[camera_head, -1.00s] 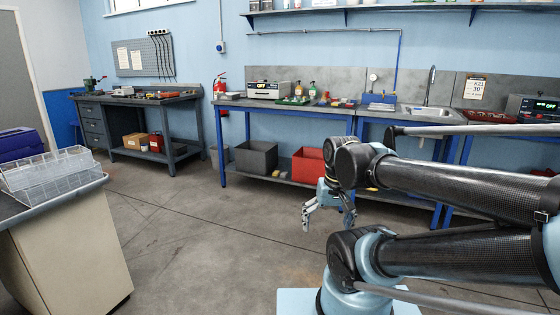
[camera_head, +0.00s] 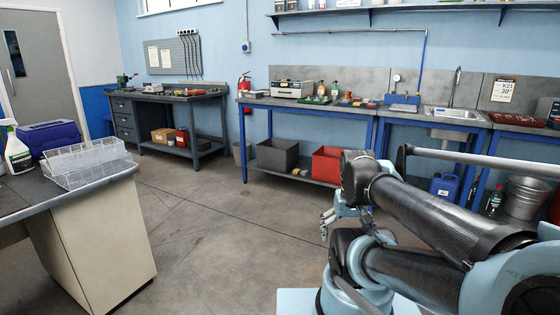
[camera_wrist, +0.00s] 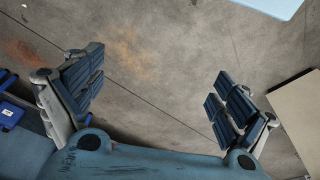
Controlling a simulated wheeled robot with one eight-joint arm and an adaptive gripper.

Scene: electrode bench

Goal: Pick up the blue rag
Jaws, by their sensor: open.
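I cannot make out a blue rag in either view. My gripper (camera_head: 328,224) hangs over the floor in front of the long bench, partly hidden by my arm in the head view. In the wrist view my gripper (camera_wrist: 156,92) has its two dark padded fingers wide apart, with only bare floor between them. It holds nothing.
A long bench (camera_head: 305,104) with a sink (camera_head: 452,113) runs along the back wall. A red bin (camera_head: 328,165) and a grey bin (camera_head: 278,155) sit on its lower shelf. The middle floor is clear.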

